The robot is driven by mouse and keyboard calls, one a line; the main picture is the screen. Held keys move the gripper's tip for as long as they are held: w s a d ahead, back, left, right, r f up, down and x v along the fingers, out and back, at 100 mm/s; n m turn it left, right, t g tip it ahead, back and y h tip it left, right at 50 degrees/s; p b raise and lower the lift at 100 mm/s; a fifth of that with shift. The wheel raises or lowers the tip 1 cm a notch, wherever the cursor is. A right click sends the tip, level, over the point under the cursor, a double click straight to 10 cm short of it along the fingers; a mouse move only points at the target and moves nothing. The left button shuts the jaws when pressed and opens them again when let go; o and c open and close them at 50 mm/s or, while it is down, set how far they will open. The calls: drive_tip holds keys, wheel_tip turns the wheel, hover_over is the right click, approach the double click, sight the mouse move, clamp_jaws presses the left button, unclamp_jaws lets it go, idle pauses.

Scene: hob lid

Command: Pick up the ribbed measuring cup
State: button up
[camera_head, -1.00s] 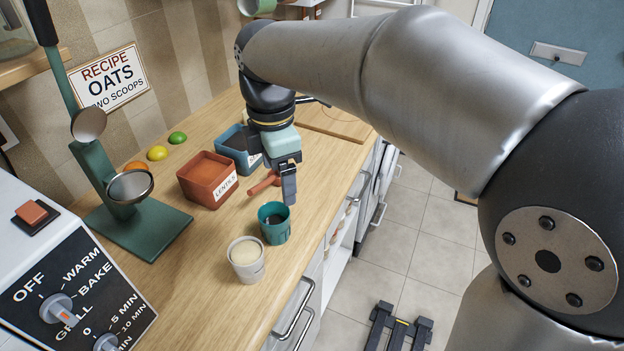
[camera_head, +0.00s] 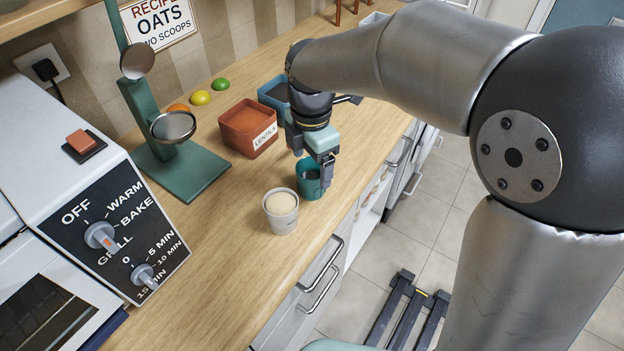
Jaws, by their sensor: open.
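A teal cup (camera_head: 309,187) stands upright on the wooden counter, near its front edge. A white cup (camera_head: 281,213) with pale, cream-coloured contents stands just in front of it to the left. Ribs are too small to make out clearly on either cup. My gripper (camera_head: 314,164) is open and points down at the teal cup. One finger shows in front of the cup's right rim; the other is mostly hidden. I cannot tell whether the fingers touch the cup. The gripper covers part of the cup's rim and inside.
A red lentils bin (camera_head: 248,128) and a blue bin (camera_head: 274,92) stand behind. A green stand (camera_head: 182,170) with round metal pieces is to the left, beside the oven (camera_head: 110,225). Several fruits lie by the wall. The counter (camera_head: 225,265) in front is clear.

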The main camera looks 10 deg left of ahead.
sight(312, 176)
wheel_tip(312, 176, down, 5)
drive_tip(key=shift+w+f, duration=0.1)
drive_tip(key=shift+w, duration=0.05)
drive_tip(key=c, duration=1.1)
drive_tip(key=shift+o, duration=0.2)
